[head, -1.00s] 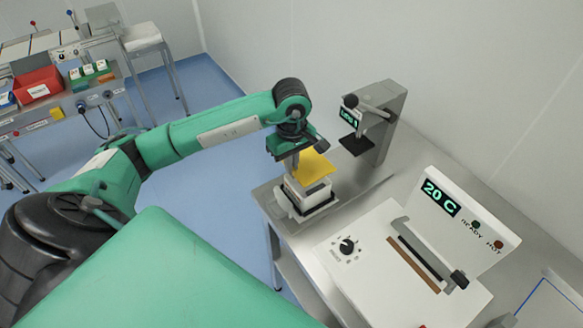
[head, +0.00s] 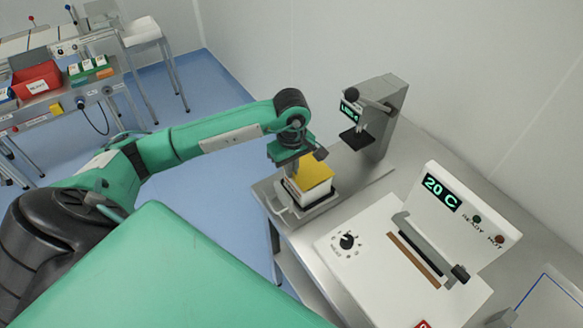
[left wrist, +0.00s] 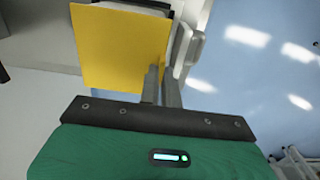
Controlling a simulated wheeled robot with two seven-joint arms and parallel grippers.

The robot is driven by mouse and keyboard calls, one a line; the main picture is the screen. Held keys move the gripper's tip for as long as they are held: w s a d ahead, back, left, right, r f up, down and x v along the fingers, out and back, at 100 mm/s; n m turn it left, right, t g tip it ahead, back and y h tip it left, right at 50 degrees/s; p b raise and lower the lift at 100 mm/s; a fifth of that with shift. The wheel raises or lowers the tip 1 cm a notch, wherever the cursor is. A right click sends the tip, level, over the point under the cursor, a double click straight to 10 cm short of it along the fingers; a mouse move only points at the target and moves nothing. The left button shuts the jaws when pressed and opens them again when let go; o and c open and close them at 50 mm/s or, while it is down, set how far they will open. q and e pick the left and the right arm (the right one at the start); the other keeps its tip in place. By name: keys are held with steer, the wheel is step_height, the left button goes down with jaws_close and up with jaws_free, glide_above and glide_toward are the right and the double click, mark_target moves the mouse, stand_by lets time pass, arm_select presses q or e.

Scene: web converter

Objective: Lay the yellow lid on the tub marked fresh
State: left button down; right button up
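The yellow lid (head: 316,172) is a flat square plate, lying over the top of a white tub (head: 308,195). It looks level and touching or very close to the rim. The tub stands in a dark-edged holder on the steel bench; no mark on it is readable. My left gripper (head: 296,163) is at the lid's left edge, its fingers close together and apparently pinching that edge. In the left wrist view the lid (left wrist: 120,48) shows beyond the fingers (left wrist: 161,85), one finger overlapping it and the other just outside its edge. My right gripper is not in view.
A grey press-like device (head: 380,118) with a small display stands behind the tub. A white heating unit (head: 375,255) reading 20 C is at the right. A far bench holds a red bin (head: 38,82). Bare steel bench lies between tub and press.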

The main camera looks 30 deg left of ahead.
arm_select(q)
steer(key=c, duration=1.6)
jaws_free()
steer(key=shift+r, duration=0.1)
steer(key=shift+r+p, duration=0.8)
steer(key=shift+p, duration=0.25)
steer(key=shift+r+b, duration=0.55)
steer(key=shift+b, duration=0.3)
steer(key=shift+r+b, duration=1.65)
steer(key=shift+r, duration=3.5)
